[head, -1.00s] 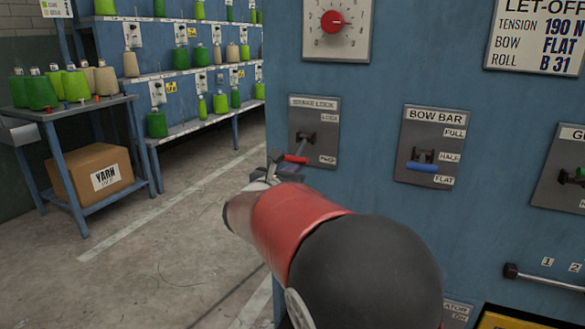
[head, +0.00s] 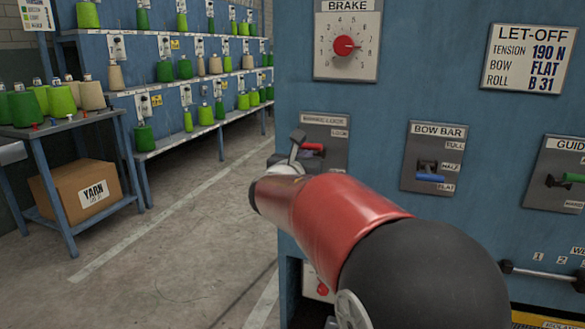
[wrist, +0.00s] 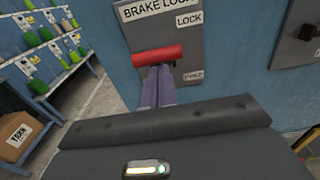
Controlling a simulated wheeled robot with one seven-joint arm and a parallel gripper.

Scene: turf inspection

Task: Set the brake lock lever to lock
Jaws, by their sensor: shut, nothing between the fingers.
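The brake lock lever's red handle (head: 313,147) sits on a grey plate (head: 325,121) on the blue machine. In the wrist view the red handle (wrist: 158,55) lies crosswise between the LOCK label (wrist: 189,19) above and a lower label (wrist: 193,75). It is a little below LOCK. My gripper (wrist: 160,78) is shut and empty, its fingertips right under the handle; they look to be touching it, but the contact itself is hidden. In the head view my gripper (head: 296,148) is at the handle's left end, and my arm covers the lower plate.
The brake dial (head: 345,46) is above the plate. The bow bar lever (head: 429,178) and the guide lever (head: 573,178) are to the right. A yarn table (head: 70,127) with a box (head: 85,190) stands left. The floor between is clear.

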